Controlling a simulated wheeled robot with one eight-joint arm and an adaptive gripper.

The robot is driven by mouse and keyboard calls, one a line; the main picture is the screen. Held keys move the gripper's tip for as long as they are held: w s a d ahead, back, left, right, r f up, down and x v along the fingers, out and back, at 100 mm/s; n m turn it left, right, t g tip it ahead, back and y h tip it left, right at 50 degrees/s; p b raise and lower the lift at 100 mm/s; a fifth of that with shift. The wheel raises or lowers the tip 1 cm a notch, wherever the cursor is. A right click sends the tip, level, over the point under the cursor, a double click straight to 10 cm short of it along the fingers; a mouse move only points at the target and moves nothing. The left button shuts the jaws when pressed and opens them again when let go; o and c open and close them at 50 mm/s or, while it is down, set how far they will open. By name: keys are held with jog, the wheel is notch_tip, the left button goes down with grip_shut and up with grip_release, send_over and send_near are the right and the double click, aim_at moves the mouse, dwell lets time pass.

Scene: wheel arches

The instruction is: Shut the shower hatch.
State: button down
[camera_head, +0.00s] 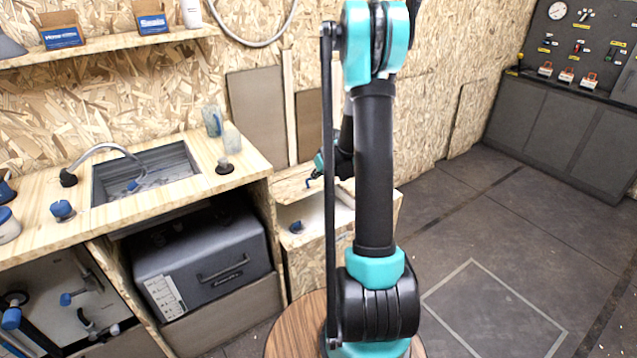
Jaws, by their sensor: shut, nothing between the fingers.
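A low wooden box (328,262) stands right of the counter. Its top is partly open and shows a pale inside (325,212) with a blue-topped fitting (296,227). A light wooden panel (288,188), which looks like the shower hatch, lies at the back of the opening. I cannot tell its exact angle. My gripper (310,182) is small in view, at the panel. It looks shut and empty; I cannot tell whether it touches the panel. My upright arm hides the right part of the box and panel.
Left of the box is a counter with a sink (147,175), a curved tap (105,150) and bottles. A grey case (205,262) sits below it. A round wooden top (290,335) is in front. Open floor (480,220) lies to the right, before a grey cabinet (555,130).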

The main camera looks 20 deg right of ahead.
jog(key=w+d+r+g+h, duration=0.1)
jog(key=w+d+r+g, duration=0.25)
jog(key=w+r, duration=0.2)
send_over(319, 187)
jog(key=x, duration=0.3)
jog(key=s+x, duration=0.1)
jog(key=x, duration=0.2)
jog(key=d+x, duration=0.1)
jog(key=x, duration=0.2)
jog(key=shift+s+f, duration=0.25)
jog(key=shift+f, duration=0.2)
jog(key=f, duration=0.1)
jog(key=s+f, duration=0.1)
jog(key=f, duration=0.1)
jog(key=shift+d, duration=0.2)
jog(key=shift+s+f, duration=0.3)
jog(key=shift+f, duration=0.3)
jog(key=shift+d, duration=0.1)
